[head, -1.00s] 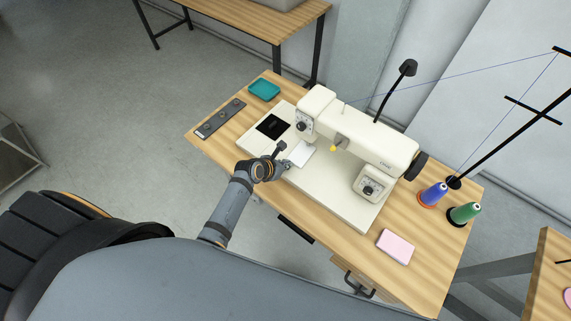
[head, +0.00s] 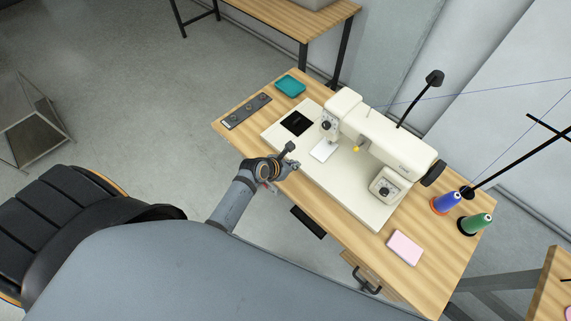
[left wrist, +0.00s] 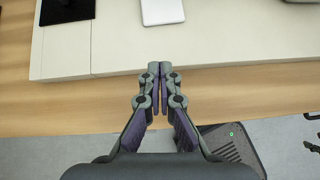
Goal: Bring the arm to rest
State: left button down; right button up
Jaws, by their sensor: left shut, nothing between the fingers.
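My left arm comes in from the lower left in the head view. My left gripper (head: 290,156) is at the near edge of the sewing table, in front of the sewing machine's white base. In the left wrist view the gripper (left wrist: 160,68) has its two fingers together with nothing between them. Its tips show over the wood strip and the near edge of the white base (left wrist: 210,50). My right gripper is not in view.
The sewing machine (head: 385,140) stands on the wooden table (head: 335,240). A white pad (head: 323,150), teal tray (head: 290,86), control strip (head: 246,111), pink block (head: 404,247), blue spool (head: 447,203) and green spool (head: 476,223) are there.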

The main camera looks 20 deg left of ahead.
pick_arm(q)
jog(key=s+a+r+m+g+y, duration=0.2)
jog(key=s+a+r+m, duration=0.35)
jog(key=m, duration=1.05)
jog(key=s+a+r+m+g+y, duration=0.3)
jog(key=s+r+m, duration=0.3)
jog(key=s+m, duration=0.75)
notch_tip(320, 180, down, 29)
jog(key=a+m+g+b, duration=0.1)
jog(key=a+m+b, duration=0.1)
jog(key=b, duration=0.1)
jog(key=s+a+f+g+b, duration=0.1)
jog(key=s+f, duration=1.6)
jog(key=s, duration=0.1)
jog(key=shift+a+f, duration=0.15)
jog(key=shift+a, duration=0.05)
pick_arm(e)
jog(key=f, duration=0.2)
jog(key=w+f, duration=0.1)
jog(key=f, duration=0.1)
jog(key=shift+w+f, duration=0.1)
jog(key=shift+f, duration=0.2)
